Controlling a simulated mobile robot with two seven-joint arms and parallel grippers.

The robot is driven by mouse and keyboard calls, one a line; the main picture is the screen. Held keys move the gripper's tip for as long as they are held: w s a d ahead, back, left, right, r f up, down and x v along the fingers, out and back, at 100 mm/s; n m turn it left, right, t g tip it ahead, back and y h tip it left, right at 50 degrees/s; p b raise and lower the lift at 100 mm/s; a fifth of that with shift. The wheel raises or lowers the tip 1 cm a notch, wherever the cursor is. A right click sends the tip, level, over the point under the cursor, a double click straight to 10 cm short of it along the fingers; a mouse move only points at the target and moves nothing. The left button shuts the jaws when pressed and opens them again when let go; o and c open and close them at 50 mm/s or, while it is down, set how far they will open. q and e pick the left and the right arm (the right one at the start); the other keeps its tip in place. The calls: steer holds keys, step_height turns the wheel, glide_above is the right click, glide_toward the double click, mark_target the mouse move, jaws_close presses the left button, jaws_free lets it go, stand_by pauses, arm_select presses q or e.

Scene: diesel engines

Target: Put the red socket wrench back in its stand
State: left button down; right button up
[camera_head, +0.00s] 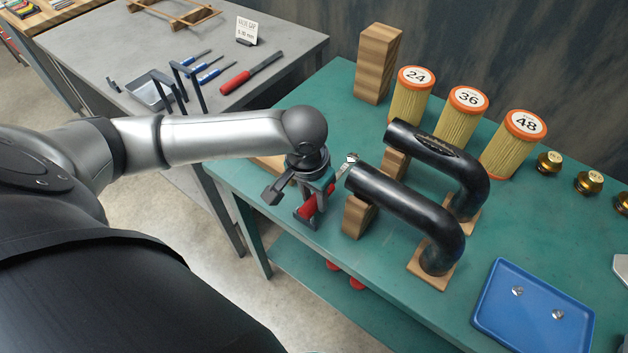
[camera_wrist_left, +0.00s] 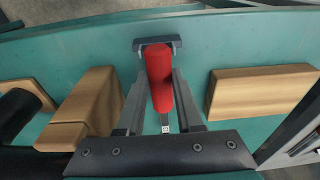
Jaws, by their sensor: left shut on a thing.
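The red socket wrench (camera_head: 317,201) is in my left gripper (camera_head: 309,197), over the near-left edge of the green bench. Its metal shank points up and right, close to the open end of the nearer black pipe. In the left wrist view the red handle (camera_wrist_left: 160,75) lies between the two fingers of my left gripper (camera_wrist_left: 160,92), with a dark bar (camera_wrist_left: 157,42) at its far end; I cannot tell what this bar belongs to. Dark upright forked posts (camera_head: 182,82) on the grey table may be the stand, but I cannot be sure. My right gripper is out of view.
Two black bent pipes (camera_head: 405,206) rest on wooden blocks just right of my left gripper. A wooden block (camera_wrist_left: 262,92) lies beside it. Filters (camera_head: 463,116) stand behind; a blue tray (camera_head: 493,315) lies front right. Blue-handled tools (camera_head: 210,75) and a red-handled tool (camera_head: 236,82) lie on the grey table.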

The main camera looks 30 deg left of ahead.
arm_select(q)
steer(key=shift+c, duration=0.8)
jaws_free()
steer(key=shift+r, duration=0.1)
steer(key=shift+s+r+p, duration=0.15)
steer(key=shift+r+p, duration=0.7)
steer(key=shift+p, duration=0.6)
steer(key=shift+s+r+p, duration=0.1)
steer(key=shift+r+p, duration=0.7)
steer(key=shift+p, duration=0.6)
steer(key=r+p, duration=0.4)
steer(key=p, duration=0.1)
steer(key=s+r+p, duration=0.1)
steer(key=r+p, duration=0.1)
steer(key=shift+p, duration=0.4)
steer(key=shift+w, duration=0.1)
